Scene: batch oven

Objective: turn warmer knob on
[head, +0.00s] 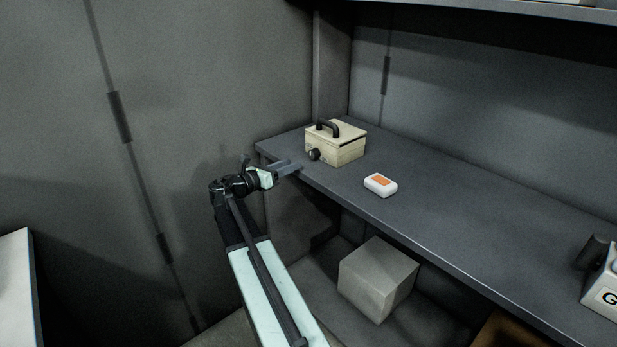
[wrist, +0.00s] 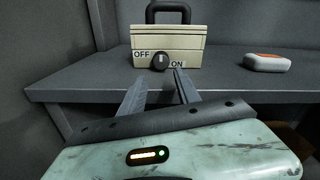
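The warmer (head: 340,148) is a cream box with a black top handle, standing on the grey shelf near its left end. Its round black knob (head: 314,154) is on the front face. In the wrist view the knob (wrist: 160,62) sits between the labels OFF on the left and ON on the right. A small pale mark on it appears to point roughly up. My gripper (head: 291,167) is at the shelf's front edge, short of the knob and apart from it. In the wrist view its two fingers (wrist: 160,80) are spread, with nothing between them.
A white case with an orange top (head: 380,184) lies on the shelf right of the warmer. A grey block (head: 377,279) is below the shelf (head: 470,225). A white object marked G (head: 604,284) stands at the far right. A wall rises on the left.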

